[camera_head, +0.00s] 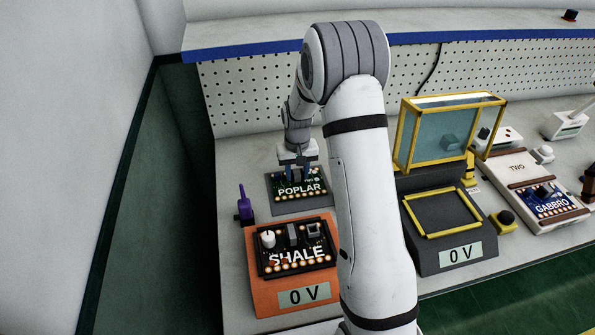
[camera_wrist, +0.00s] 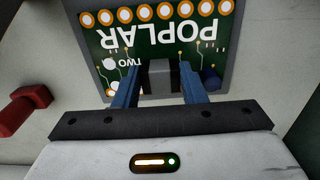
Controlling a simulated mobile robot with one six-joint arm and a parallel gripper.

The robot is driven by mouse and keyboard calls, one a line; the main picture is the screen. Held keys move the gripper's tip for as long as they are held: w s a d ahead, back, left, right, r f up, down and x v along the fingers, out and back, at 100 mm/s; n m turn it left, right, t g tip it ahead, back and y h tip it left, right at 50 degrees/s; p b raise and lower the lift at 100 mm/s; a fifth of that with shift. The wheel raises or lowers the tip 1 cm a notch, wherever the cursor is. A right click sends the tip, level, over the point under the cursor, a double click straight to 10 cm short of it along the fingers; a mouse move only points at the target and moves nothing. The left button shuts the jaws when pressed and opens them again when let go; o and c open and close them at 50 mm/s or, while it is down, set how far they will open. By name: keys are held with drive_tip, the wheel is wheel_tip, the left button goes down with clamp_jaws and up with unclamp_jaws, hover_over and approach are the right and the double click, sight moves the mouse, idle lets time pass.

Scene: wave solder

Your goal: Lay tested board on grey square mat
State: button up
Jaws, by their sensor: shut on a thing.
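The dark green POPLAR board (camera_head: 296,190) lies flat over the grey square mat (camera_head: 306,209), whose edges show around it. It looks to be at mat level, but I cannot tell whether it touches. In the wrist view the board (camera_wrist: 160,32) carries POPLAR and TWO lettering and a row of gold-ringed holes. My gripper (camera_head: 300,165) is above the board's rear part. In the wrist view my gripper's blue fingers (camera_wrist: 160,85) are closed on a grey block on the board. The board's far edge is partly hidden by the gripper.
An orange station (camera_head: 262,278) holding the SHALE board (camera_head: 295,258) stands just in front, with a purple lever (camera_head: 244,205) beside it. Right of my arm are a yellow-framed tester (camera_head: 455,245) with its lid raised and a tray with the GABBRO board (camera_head: 548,203). A pegboard wall stands behind.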

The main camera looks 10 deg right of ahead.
sight(297, 174)
drive_tip(key=shift+f, duration=0.2)
drive_tip(key=o, duration=1.2)
drive_tip(key=shift+o, duration=0.2)
drive_tip(key=shift+r, duration=0.1)
wheel_tip(297, 174, up, 8)
drive_tip(key=shift+f+b, duration=0.2)
drive_tip(key=shift+b, duration=0.25)
